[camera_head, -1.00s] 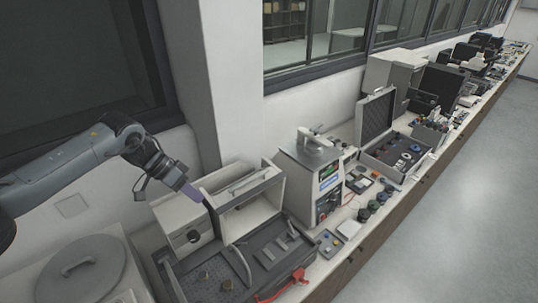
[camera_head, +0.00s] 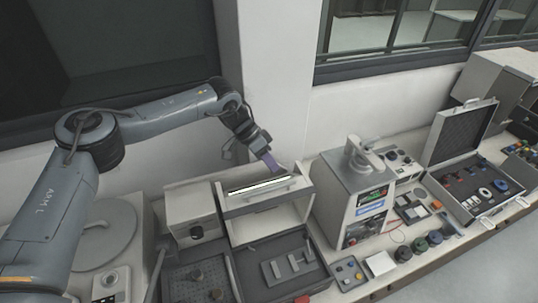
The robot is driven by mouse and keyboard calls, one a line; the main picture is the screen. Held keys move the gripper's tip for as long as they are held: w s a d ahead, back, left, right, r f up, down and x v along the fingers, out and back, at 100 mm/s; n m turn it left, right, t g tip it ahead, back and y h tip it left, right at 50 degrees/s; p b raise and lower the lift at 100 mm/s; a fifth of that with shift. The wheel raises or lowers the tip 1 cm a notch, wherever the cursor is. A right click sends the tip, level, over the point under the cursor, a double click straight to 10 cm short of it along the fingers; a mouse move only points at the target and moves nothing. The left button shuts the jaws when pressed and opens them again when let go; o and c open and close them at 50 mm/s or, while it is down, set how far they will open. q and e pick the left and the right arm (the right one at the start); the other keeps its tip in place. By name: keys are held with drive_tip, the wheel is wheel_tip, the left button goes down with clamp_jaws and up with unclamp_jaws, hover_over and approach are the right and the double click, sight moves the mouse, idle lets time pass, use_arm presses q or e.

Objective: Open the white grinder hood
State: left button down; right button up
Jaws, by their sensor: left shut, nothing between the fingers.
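The white hood (camera_head: 237,203) stands over a bench machine with a dark grey tray (camera_head: 285,262) in front. A long bar-like handle (camera_head: 262,186) lies along its top, with a bright strip beside it. The hood's front looks open above the tray; I cannot tell how far the hood is raised. My left gripper (camera_head: 275,167) comes down from the upper left, with its shut, empty fingers at the rear top edge of the hood, just behind the handle. I cannot tell whether they touch it. My right gripper is out of view.
A white press unit (camera_head: 352,195) with a display stands close to the right. A smaller white box (camera_head: 190,213) adjoins the hood on the left. A round grey lid (camera_head: 97,238) lies under my arm. An open case (camera_head: 470,160) stands further right. A wall is close behind.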

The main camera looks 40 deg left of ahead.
use_arm(q)
drive_tip(key=shift+p+x, duration=0.6)
drive_tip(key=shift+x, duration=2.35)
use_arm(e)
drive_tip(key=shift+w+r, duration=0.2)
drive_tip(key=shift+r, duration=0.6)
